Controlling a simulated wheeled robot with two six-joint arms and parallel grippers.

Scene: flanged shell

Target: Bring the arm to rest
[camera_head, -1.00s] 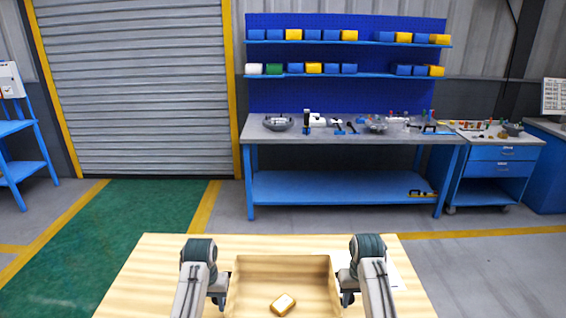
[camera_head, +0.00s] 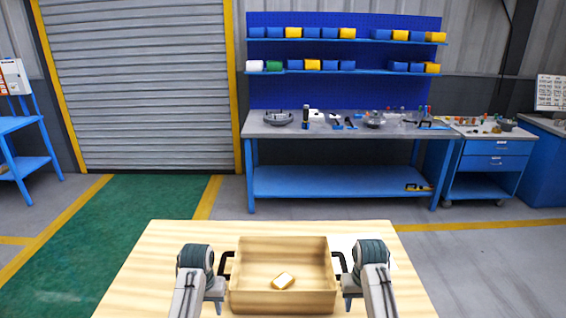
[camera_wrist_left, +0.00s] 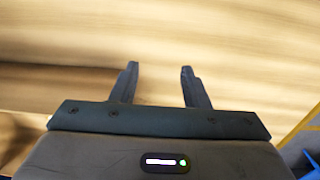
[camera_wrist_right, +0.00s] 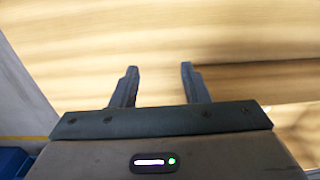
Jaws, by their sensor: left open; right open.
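My left gripper (camera_head: 215,290) is beside the left side of an open wooden box (camera_head: 283,303). My right gripper (camera_head: 351,288) is beside its right side. In the left wrist view, the left jaws (camera_wrist_left: 158,70) are apart with only bare wood between them. In the right wrist view, the right jaws (camera_wrist_right: 158,70) are also apart and empty. A small yellowish block (camera_head: 283,281) lies inside the box.
The box stands on a light wooden table (camera_head: 190,232), whose surface is clear to the left. A white sheet lies partly hidden behind my right arm. A blue workbench (camera_head: 340,182) with tools stands across the floor, well beyond the table.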

